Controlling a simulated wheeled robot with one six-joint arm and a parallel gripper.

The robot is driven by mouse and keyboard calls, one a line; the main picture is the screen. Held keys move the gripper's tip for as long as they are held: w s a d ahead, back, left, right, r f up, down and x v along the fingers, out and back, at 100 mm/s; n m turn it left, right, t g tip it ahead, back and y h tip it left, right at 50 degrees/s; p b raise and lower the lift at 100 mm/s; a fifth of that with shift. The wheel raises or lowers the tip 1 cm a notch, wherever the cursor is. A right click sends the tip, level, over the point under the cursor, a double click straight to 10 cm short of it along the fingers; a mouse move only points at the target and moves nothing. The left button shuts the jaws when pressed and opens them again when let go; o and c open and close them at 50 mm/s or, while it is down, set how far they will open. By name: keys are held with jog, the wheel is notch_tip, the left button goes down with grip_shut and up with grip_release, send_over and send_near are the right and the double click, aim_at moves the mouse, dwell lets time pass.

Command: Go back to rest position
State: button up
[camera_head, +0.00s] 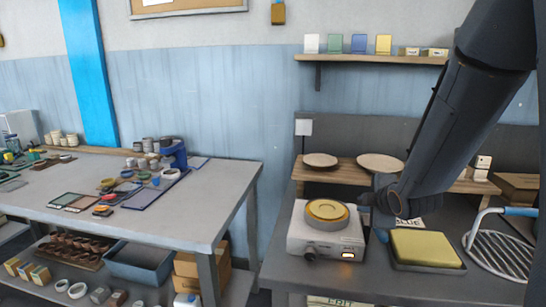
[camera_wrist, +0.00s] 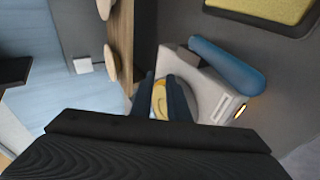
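A white plate dryer (camera_head: 322,240) stands on the right-hand grey table, with a yellow round plate (camera_head: 327,209) on its top. A small orange light glows on its front. My gripper (camera_head: 366,200) is just right of the plate, at the end of my dark arm coming down from the upper right. In the wrist view my gripper (camera_wrist: 165,97) has its two fingers apart. The yellow plate (camera_wrist: 159,100) shows through the gap between them, and I see nothing clamped. Whether the fingers touch the dryer cannot be told.
A blue handle-like bar (camera_wrist: 227,63) lies close by in the wrist view. A yellow pad (camera_head: 425,248) in a dark tray and a wire rack (camera_head: 500,258) are right of the dryer. A low wooden shelf (camera_head: 342,175) with round plates stands behind. Another cluttered table (camera_head: 190,208) is at left.

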jog(key=s+a+f+m+g, duration=0.2)
jog(key=s+m, duration=0.3)
jog(key=s, duration=0.4)
jog(key=s+a+f+m+g, duration=0.2)
jog(key=s+m+g, duration=0.3)
jog(key=s, duration=0.4)
jog(key=s+a+f+m+g, duration=0.2)
jog(key=s+m, duration=0.4)
jog(key=s, duration=0.3)
jog(key=shift+a+f+m+g, duration=0.3)
jog(key=shift+f+m+g, duration=0.1)
jog(key=shift+g, duration=0.4)
jog(key=shift+o, duration=0.3)
